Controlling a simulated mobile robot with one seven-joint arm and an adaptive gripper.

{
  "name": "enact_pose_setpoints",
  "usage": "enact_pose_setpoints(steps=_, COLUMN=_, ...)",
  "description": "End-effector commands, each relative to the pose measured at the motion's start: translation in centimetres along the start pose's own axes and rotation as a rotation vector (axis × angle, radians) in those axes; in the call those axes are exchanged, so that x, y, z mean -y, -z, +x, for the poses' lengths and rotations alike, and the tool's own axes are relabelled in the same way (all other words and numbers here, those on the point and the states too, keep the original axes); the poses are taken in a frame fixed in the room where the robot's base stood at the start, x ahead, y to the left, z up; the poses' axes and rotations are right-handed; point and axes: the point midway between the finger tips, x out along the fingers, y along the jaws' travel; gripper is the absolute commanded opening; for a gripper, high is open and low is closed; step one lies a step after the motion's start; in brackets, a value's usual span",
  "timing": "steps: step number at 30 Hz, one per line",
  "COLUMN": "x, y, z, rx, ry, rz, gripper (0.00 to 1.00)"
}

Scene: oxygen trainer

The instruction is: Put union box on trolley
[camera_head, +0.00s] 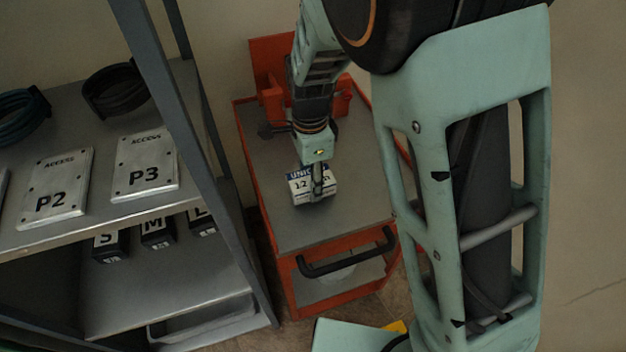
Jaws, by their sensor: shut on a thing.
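The union box (301,187) is a small white box with a blue band and the print "UNION" and "1.2". It is at the trolley's grey top (275,165), near the middle; I cannot tell whether it rests on the surface or hangs just above it. My gripper (318,188) comes down from above and is shut on the box, with one finger in front of it. The far finger is hidden. The trolley (292,262) is orange with a black handle at its near end.
A grey metal shelf unit (110,218) stands at the left, with plates P2 (55,188) and P3 (146,165), coiled hoses (115,90) and small black boxes (157,232) marked S, M, L. Its upright is close to the trolley. Floor is free at the right.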

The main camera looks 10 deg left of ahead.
Motion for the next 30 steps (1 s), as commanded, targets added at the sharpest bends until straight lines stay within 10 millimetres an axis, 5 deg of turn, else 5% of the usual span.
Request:
enact_pose_setpoints(steps=6, x=0.0, y=0.1, z=2.9, rx=0.0, ry=-0.001, rz=0.001, gripper=0.11)
enact_pose_setpoints(steps=16, x=0.0, y=0.1, z=3.2, rx=0.0, ry=0.0, rz=0.0, gripper=0.11)
enact_pose_setpoints(steps=17, x=0.0, y=0.1, z=3.2, rx=0.0, ry=0.0, rz=0.0, gripper=0.45)
enact_pose_setpoints(steps=21, x=0.0, y=0.1, z=3.1, rx=0.0, ry=0.0, rz=0.0, gripper=0.61)
enact_pose_setpoints(steps=30, x=0.0, y=0.0, z=3.0, rx=0.0, ry=0.0, rz=0.0, gripper=0.62)
